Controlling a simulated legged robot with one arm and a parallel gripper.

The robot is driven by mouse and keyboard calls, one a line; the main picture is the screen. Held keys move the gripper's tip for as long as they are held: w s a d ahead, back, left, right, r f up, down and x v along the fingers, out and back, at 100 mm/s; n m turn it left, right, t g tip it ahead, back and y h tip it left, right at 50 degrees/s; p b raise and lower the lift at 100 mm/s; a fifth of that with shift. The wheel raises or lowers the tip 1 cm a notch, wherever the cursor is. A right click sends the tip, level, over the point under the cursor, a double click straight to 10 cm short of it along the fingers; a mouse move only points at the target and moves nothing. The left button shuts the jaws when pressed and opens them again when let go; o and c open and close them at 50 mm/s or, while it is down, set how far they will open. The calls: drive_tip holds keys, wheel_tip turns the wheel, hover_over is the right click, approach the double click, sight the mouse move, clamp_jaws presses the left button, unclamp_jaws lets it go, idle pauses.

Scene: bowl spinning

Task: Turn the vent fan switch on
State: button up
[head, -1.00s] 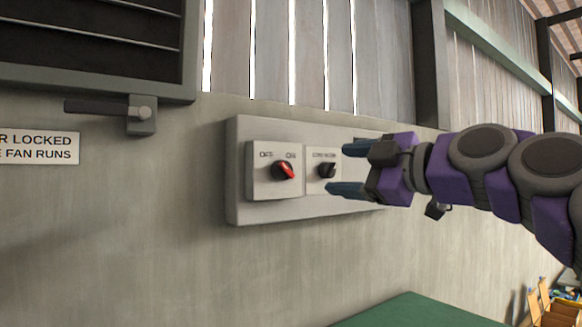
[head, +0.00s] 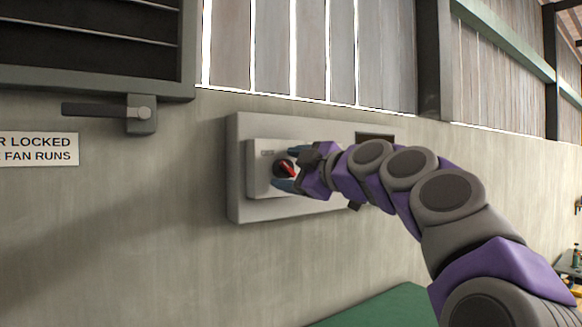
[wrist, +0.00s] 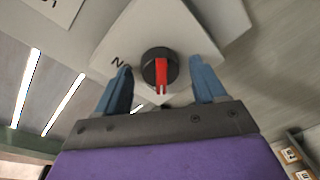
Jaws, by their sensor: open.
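The vent fan switch is a black rotary knob with a red pointer (head: 286,168) on a light grey box, with OFF lettering at its upper left. In the wrist view the red-pointer knob (wrist: 160,72) sits between and a little beyond the blue fingertips. My gripper (head: 287,170) is open, with one finger above and one below the knob in the head view. It also shows in the wrist view (wrist: 163,85), one finger on each side. I cannot tell if either finger touches the knob. The second, black knob is hidden behind my gripper.
The switches sit on a grey backing panel (head: 240,200) fixed to the wall. A louvred vent with a latch handle (head: 110,111) and a sign (head: 38,149) are at the left. A green surface (head: 380,308) lies below. The wall under the panel is clear.

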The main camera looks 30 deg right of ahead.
drive_tip(key=c, duration=1)
drive_tip(key=shift+c, duration=0.2)
